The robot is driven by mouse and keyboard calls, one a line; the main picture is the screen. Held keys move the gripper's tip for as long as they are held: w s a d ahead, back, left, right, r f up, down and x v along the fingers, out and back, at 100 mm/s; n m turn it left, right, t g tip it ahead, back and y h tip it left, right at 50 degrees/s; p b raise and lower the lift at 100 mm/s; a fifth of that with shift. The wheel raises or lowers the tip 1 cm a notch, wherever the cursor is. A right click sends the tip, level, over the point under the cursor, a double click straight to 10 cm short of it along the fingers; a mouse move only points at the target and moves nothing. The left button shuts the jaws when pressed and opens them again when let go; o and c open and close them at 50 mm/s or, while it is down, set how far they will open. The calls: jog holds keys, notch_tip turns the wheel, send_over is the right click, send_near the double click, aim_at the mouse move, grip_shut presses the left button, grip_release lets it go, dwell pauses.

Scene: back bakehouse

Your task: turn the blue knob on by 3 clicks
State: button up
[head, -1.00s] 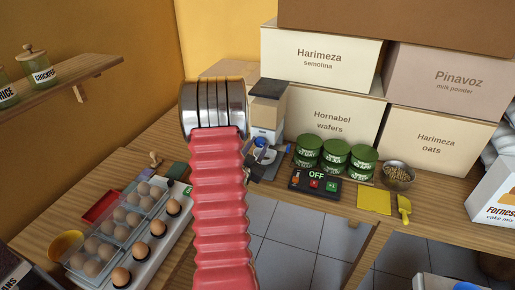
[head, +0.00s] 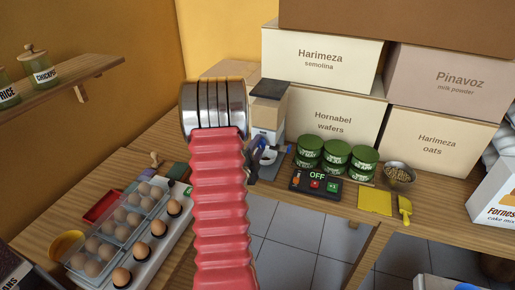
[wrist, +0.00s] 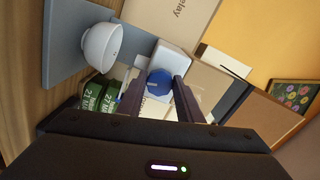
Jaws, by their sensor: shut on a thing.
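The blue knob (wrist: 159,80) sits on the pale front of a small machine (head: 268,112) with a dark top. A pale mark shows on the knob. In the wrist view my gripper (wrist: 161,87) has one finger on each side of the knob and is shut on it. In the head view my gripper (head: 264,152) is at the machine, partly hidden behind my red arm, and the knob is hard to make out there. A dark panel (head: 301,184) in front of the tins reads OFF above small red and green squares.
A white bowl (wrist: 102,46) stands at the machine. Stacked green tins (head: 336,155) are right of it, before large boxes (head: 333,118). A bowl of grains (head: 398,173) and a yellow scoop (head: 404,207) lie farther right. Eggs in a tray (head: 70,262) are at left.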

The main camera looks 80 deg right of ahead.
jog(key=shift+m, duration=1.4)
jog(key=shift+s, duration=0.1)
jog(key=o, duration=1)
jog(key=a, duration=0.4)
jog(key=w+a, duration=0.1)
jog(key=a, duration=0.8)
jog(key=shift+w+a, duration=0.2)
jog(key=shift+a, duration=0.15)
